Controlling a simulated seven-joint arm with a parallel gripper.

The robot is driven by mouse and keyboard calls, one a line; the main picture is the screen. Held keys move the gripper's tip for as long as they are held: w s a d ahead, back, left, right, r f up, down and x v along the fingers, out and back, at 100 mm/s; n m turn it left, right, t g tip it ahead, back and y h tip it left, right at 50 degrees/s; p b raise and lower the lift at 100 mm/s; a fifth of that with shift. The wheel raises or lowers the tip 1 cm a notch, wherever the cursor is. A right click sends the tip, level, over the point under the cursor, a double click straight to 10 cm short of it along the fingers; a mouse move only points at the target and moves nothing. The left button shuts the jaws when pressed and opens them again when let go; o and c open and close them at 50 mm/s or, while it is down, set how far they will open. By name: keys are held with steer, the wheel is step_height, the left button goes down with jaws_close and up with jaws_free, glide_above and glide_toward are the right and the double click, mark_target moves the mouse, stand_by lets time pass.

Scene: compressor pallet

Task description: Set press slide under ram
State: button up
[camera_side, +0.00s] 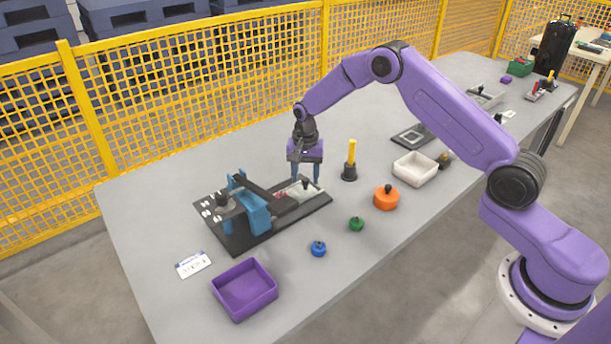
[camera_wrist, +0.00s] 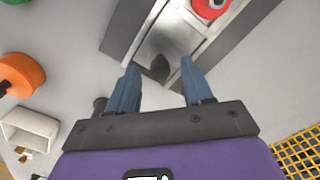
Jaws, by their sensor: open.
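The press (camera_side: 256,215) has a blue frame with a dark lever arm, on a black base plate (camera_side: 238,245) at the left of the table. Its slide (camera_side: 312,193), a pale metal plate with a dark knob (camera_side: 305,184), lies at the base's right end, out from the blue frame. The slide also shows in the wrist view (camera_wrist: 165,38), its knob (camera_wrist: 160,68) between my fingertips. My gripper (camera_side: 306,180) is open above the slide, fingers pointing down on either side of the knob. Whether they touch it, I cannot tell. The ram's underside is hidden.
A black holder with a yellow handle (camera_side: 351,155) stands right of my gripper. An orange pot (camera_side: 386,198), green knob (camera_side: 356,224), blue knob (camera_side: 318,249) and purple tray (camera_side: 264,302) lie nearer the front. A white tray (camera_side: 415,168) is further right. Yellow fencing runs behind.

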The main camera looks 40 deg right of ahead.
steer(key=shift+f, duration=0.35)
jaws_close()
steer(key=a, duration=1)
steer(key=shift+a, duration=0.3)
jaws_free()
steer(key=shift+a, duration=0.1)
step_height(320, 180, up, 18)
steer(key=shift+f, duration=0.25)
